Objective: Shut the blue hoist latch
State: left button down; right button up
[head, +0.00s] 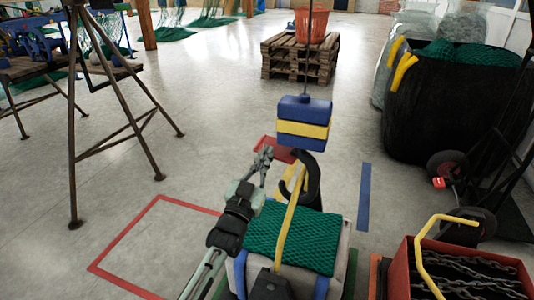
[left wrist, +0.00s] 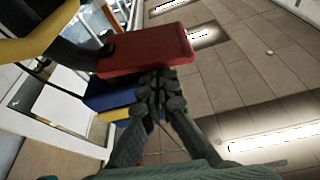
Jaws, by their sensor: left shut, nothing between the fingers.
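The blue hoist block (head: 304,107) with a yellow band hangs on a cable in the head view. A black hook (head: 312,180) is below it. A red bar, which looks like its latch (head: 282,152), sticks out to the left between block and hook, so it looks open. In the left wrist view the red latch (left wrist: 145,50) is close, with the blue block (left wrist: 108,92) behind it. My left gripper (head: 265,155) is shut and empty, its tips (left wrist: 155,85) at the latch's lower edge; I cannot tell if they touch. My right gripper is not in view.
A yellow strap (head: 288,232) runs from the hook to a bale with green netting (head: 290,240). A red crate of chains (head: 400,270) stands at right, a black net bag (head: 450,115) behind it. A pallet stack (head: 283,62) is at the back. Trestle legs (head: 72,130) stand at left.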

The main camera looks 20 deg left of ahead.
pick_arm(q)
notch_tip(320, 180, down, 8)
jog(key=d+n+y, duration=0.2)
jog(key=n+y, duration=0.2)
jog(key=n, duration=0.5)
jog(key=shift+d+r+g, duration=0.2)
jog(key=shift+d+g, duration=0.1)
jog(key=shift+d, duration=0.05)
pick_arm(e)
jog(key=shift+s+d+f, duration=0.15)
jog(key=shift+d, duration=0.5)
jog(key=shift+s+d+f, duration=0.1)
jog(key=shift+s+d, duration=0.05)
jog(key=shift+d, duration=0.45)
